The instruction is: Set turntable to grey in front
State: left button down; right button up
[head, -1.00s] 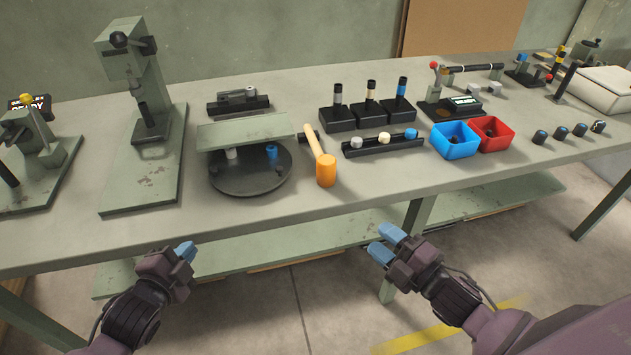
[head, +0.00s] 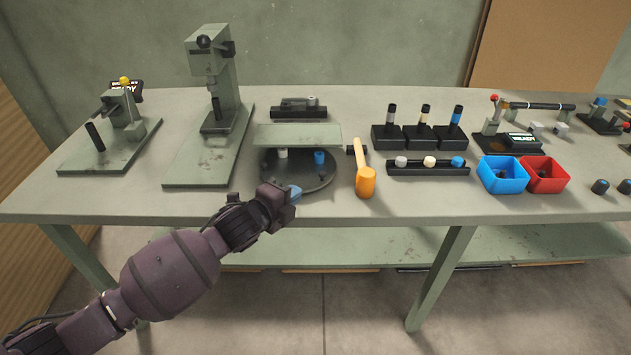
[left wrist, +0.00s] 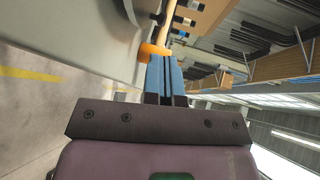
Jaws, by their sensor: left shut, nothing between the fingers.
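The turntable (head: 328,183) is a dark round disc on the bench, partly under a raised grey-green plate (head: 298,136). A grey-white peg (head: 282,154) stands on its left side and a blue peg (head: 319,158) on its right side, both towards the back under the plate. My left gripper (head: 292,194) is shut and empty at the turntable's front edge, hiding part of its front left; I cannot tell whether it touches. In the left wrist view its blue fingers (left wrist: 165,75) are together. My right gripper is not in view.
An orange mallet (head: 365,180) lies just right of the turntable. A black rack (head: 428,169) with several caps, a blue bin (head: 502,174) and a red bin (head: 546,174) stand farther right. A tall press (head: 215,80) stands at the left. The bench front is mostly clear.

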aim_at(324, 175)
pick_arm(q)
jog(key=b+x, duration=0.1)
jog(key=x, duration=0.7)
jog(key=shift+f+b, duration=0.15)
jog(key=shift+b, duration=0.2)
jog(key=shift+w+d, duration=0.25)
jog(key=shift+w, duration=0.05)
jog(key=shift+w+d, duration=0.1)
jog(key=shift+d, duration=0.05)
jog(key=shift+w+d+n+t+y, duration=0.2)
jog(key=shift+d+n+t+y, duration=0.25)
jog(key=shift+n+y, duration=0.2)
jog(key=shift+w+d+n+t+y, duration=0.35)
jog(key=shift+d+n+y, duration=0.15)
jog(key=shift+y, duration=0.25)
jog(key=shift+w+d+n+y, duration=0.1)
jog(key=shift+w+n+y, duration=0.05)
jog(key=shift+n+y, duration=0.25)
